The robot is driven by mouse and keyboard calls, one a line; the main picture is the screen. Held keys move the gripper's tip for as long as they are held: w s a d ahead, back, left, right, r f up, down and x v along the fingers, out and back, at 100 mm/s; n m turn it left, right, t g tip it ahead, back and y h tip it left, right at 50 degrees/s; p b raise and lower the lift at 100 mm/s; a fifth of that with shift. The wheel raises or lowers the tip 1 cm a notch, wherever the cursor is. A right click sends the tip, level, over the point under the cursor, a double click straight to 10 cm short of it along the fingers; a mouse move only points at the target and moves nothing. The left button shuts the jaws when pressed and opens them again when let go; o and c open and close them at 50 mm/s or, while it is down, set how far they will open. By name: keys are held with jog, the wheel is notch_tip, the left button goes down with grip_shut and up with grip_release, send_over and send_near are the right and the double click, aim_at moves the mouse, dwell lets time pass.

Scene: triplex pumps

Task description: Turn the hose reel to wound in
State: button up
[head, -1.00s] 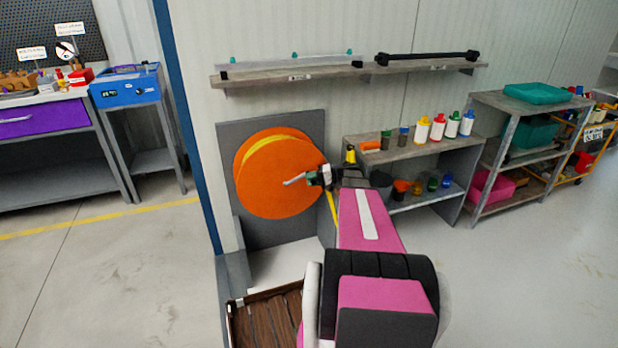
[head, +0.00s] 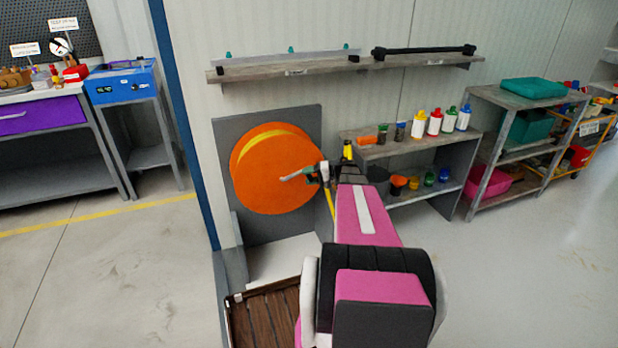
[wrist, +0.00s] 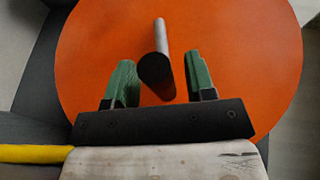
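The hose reel (head: 265,185) is a large orange disc on a grey backing panel, with a yellow hose band (head: 262,143) showing along its upper edge. A grey crank handle (head: 297,174) with a dark end sticks out from its face, and it also shows in the wrist view (wrist: 161,50). My gripper (head: 318,172) is at the right part of the reel face, by the handle. In the wrist view its two green fingers (wrist: 160,82) are apart, with the handle's dark end between them and gaps on both sides.
A yellow hose (head: 330,205) hangs at the reel's right. A low shelf (head: 400,148) with bottles and cups stands close right of my arm. A wall shelf (head: 340,68) is above. A brown slatted crate (head: 265,315) is below. Open floor lies left.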

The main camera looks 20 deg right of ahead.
jog(key=shift+r, duration=0.15)
jog(key=shift+r, duration=0.3)
jog(key=r, duration=0.2)
jog(key=a+r, duration=0.1)
jog(key=r, duration=0.1)
jog(key=shift+s, duration=0.3)
jog(key=s+a+r, duration=0.2)
jog(key=a+r, duration=0.4)
jog(key=a, duration=0.3)
jog(key=shift+s+a, duration=0.35)
jog(key=shift+a, duration=0.05)
jog(key=shift+o, duration=1)
jog(key=shift+s+a+r, duration=0.1)
jog(key=shift+a+r, duration=0.05)
jog(key=shift+a, duration=0.1)
